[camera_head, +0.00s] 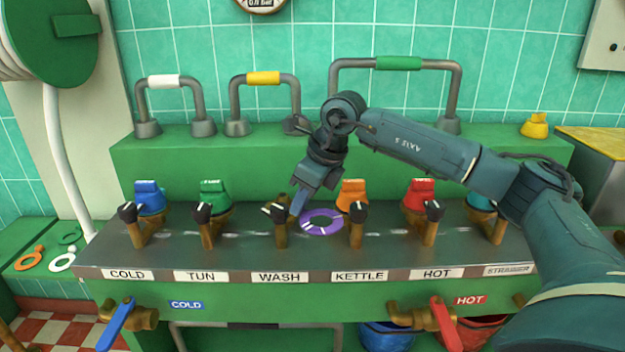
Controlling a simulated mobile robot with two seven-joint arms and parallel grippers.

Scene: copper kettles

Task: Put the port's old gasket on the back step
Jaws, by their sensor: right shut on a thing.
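My left gripper is not in view.
Coloured couplings stand behind the taps, including the orange one (352,198). Pipe hoops (398,63) stand on the back step, with a yellow fitting (535,125) at its right end.

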